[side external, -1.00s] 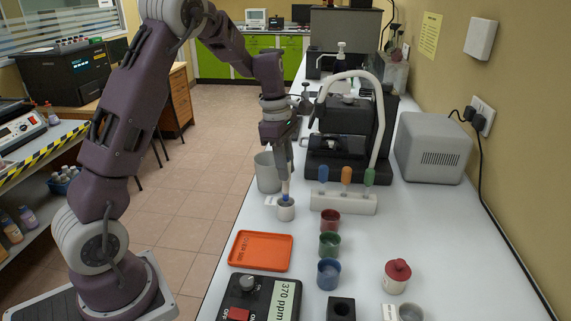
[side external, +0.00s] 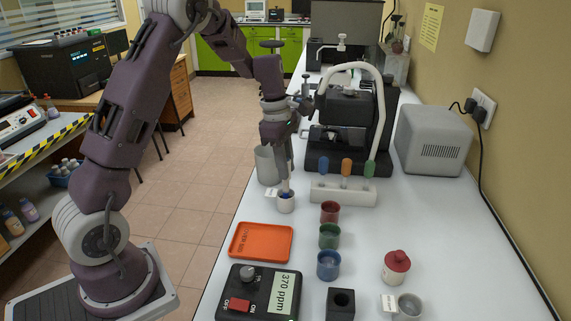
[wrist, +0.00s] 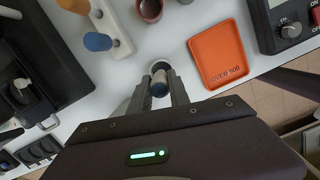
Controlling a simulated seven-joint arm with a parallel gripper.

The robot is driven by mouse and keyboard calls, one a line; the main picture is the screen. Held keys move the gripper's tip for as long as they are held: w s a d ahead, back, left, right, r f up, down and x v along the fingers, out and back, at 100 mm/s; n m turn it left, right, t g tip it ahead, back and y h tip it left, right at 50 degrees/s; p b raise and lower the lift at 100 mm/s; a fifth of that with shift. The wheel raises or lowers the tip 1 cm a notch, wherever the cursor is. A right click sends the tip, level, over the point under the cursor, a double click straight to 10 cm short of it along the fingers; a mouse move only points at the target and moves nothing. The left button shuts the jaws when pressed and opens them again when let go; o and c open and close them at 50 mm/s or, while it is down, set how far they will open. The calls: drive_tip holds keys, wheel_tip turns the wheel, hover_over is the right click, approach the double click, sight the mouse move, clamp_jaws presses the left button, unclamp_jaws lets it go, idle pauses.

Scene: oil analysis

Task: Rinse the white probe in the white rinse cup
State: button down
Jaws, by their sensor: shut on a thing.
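My gripper (side external: 285,174) points down over the white rinse cup (side external: 286,203), its fingers shut on the white probe (side external: 286,186). The probe is roughly upright, and its lower end is at or inside the cup's mouth. How deep it sits is hidden. In the wrist view, the probe (wrist: 160,88) shows a dark blue end between the fingers, with the pale rim of the cup (wrist: 161,64) just beyond.
A grey beaker (side external: 267,166) stands close behind the cup. A white rack (side external: 343,194) with blue, orange and green probes is to the right. Red (side external: 330,211), green (side external: 329,236) and blue (side external: 328,265) cups and an orange tray (side external: 261,241) lie in front.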

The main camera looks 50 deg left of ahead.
drive_tip(key=shift+f, duration=1.25)
drive_tip(key=shift+r, duration=0.15)
idle(0.9)
drive_tip(key=shift+r, duration=3.8)
